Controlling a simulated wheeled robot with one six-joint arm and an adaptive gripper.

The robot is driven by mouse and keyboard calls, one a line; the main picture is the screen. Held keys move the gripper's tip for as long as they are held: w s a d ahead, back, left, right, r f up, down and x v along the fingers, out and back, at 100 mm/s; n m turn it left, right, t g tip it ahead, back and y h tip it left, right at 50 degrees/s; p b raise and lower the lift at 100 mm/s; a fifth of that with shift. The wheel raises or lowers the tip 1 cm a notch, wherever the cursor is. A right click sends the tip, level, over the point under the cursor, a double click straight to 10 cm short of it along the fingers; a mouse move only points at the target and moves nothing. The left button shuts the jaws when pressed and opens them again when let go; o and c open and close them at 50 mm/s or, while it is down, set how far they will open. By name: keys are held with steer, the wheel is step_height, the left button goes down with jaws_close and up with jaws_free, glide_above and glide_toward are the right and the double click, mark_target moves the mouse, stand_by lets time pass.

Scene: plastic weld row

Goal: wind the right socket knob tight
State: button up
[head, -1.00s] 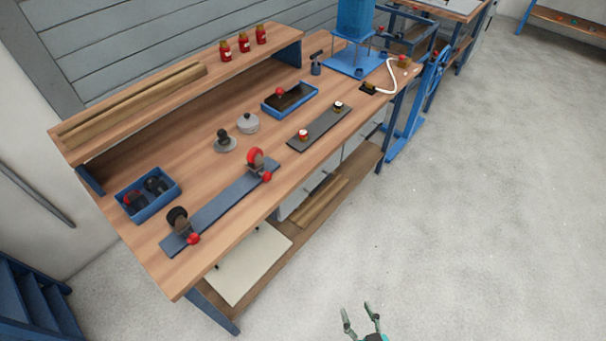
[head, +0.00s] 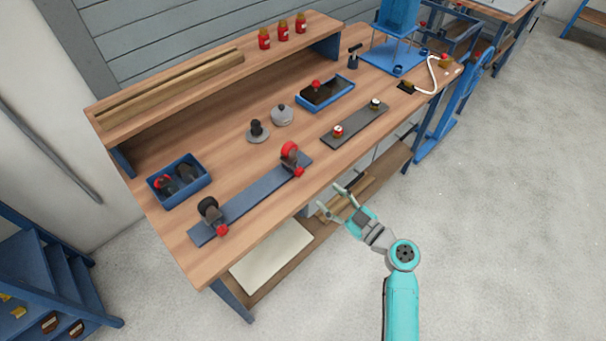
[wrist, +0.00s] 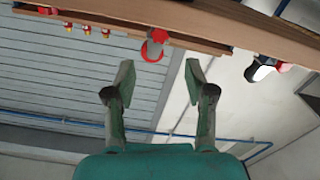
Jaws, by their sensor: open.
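A blue-grey rail (head: 250,203) lies along the bench front with two sockets on it. The right socket (head: 290,153) has a red ring, and its red knob (head: 299,171) sticks out at the front edge. In the wrist view the red knob (wrist: 160,36) and ring show above and between the fingers. The left socket (head: 209,209) is black with a red knob (head: 222,230). My gripper (head: 331,197) is open and empty, in front of the bench edge, to the right of and apart from the right knob. It shows in the wrist view too (wrist: 158,72).
A dark plate (head: 356,124) with two small capped pieces lies right of the rail. A blue bin (head: 180,196), grey round parts (head: 283,115) and a blue tray (head: 324,107) stand behind. A lower shelf (head: 270,258) is under the bench. The floor in front is clear.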

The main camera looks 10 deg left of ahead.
mark_target(301, 174)
steer(key=x, duration=1)
steer(key=shift+w+a, duration=0.2)
jaws_close()
